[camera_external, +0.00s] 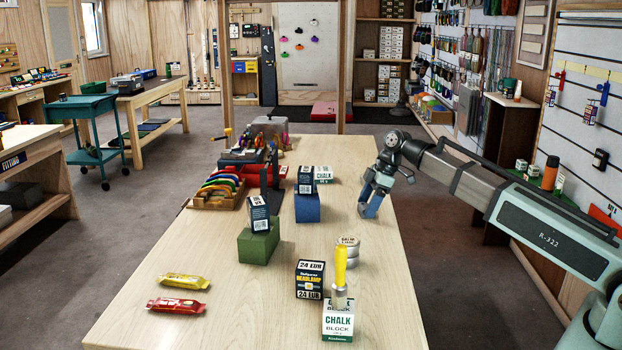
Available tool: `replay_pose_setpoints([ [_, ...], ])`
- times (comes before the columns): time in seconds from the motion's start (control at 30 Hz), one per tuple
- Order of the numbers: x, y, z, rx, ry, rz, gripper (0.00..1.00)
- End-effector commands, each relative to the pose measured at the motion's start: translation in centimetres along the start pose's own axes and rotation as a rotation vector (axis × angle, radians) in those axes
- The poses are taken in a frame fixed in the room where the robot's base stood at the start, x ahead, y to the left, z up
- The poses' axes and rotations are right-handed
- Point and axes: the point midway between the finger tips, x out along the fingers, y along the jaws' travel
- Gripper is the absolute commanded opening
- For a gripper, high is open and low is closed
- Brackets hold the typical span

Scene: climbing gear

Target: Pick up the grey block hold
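I cannot pick out the grey block hold for certain. A grey boxy thing (270,125) stands at the far end of the table, partly hidden by gear in front of it; I cannot tell whether it is the hold. I see nothing held.
A wooden rack of coloured gear (217,190) stands at the table's left edge. Yellow (183,281) and red (176,306) bars lie front left. The front middle is clear.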

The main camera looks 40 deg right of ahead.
Motion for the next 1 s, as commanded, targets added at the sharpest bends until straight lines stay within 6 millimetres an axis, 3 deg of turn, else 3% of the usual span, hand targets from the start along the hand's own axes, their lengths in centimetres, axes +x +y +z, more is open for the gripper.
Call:
replay_pose_setpoints([
  [0.07, 0.0, 0.0, 0.0, 0.0, 0.0, 0.0, 0.69],
  [0.5, 0.0, 0.0, 0.0, 0.0, 0.0, 0.0, 0.27],
  [0.8, -0.3, 0.0, -0.1, 0.0, 0.0, 0.0, 0.26],
  [1.0, -2.2, 0.1, -1.0, 0.0, 0.001, 0.001, 0.26],
])
